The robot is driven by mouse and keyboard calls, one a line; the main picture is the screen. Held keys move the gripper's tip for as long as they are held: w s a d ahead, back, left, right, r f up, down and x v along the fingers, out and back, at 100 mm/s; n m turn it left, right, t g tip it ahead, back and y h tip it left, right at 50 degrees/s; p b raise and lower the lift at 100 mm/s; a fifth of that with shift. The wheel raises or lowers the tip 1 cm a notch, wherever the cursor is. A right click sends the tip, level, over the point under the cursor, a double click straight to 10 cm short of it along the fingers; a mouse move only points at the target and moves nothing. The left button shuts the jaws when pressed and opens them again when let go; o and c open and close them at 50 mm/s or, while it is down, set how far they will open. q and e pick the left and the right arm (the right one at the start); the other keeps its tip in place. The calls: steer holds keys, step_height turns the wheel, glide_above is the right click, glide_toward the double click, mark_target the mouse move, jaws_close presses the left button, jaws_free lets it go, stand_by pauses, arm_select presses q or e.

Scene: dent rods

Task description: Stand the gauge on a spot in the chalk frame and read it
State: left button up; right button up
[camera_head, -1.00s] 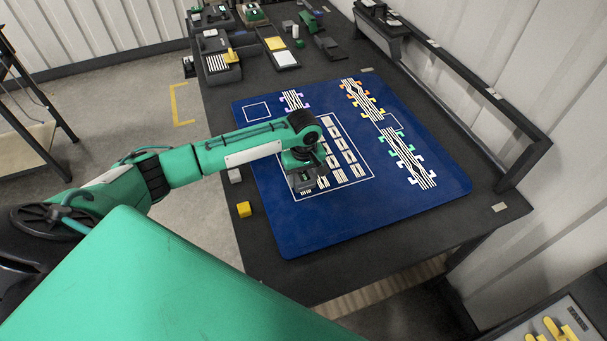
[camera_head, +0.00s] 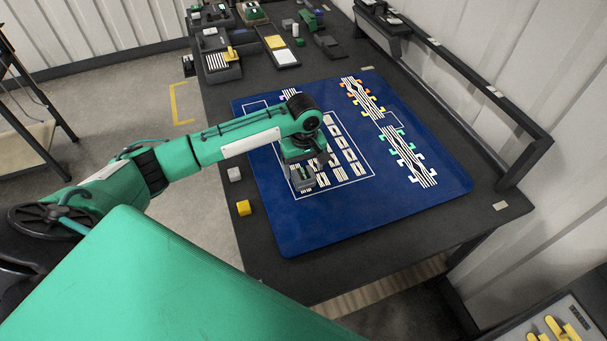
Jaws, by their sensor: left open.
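The blue panel (camera_head: 330,230) lies on the dark table and carries the white chalk frame (camera_head: 367,160), a rectangle outline with several rows of pale striped marks (camera_head: 349,155) inside. My left gripper (camera_head: 304,182) is open and points down over the left part of the frame. It hides some of the marks below it. I cannot tell its height above the panel. I cannot make out the gauge with certainty, and nothing shows clearly between the jaws. My right gripper is out of view.
Several devices and trays (camera_head: 280,50) crowd the far end. A dark rail (camera_head: 470,80) runs along the right edge.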

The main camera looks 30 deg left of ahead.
mark_target(304, 174)
arm_select(q)
step_height(304, 174, up, 8)
steer(key=b, duration=0.1)
steer(key=shift+r, duration=0.2)
stand_by(0.3)
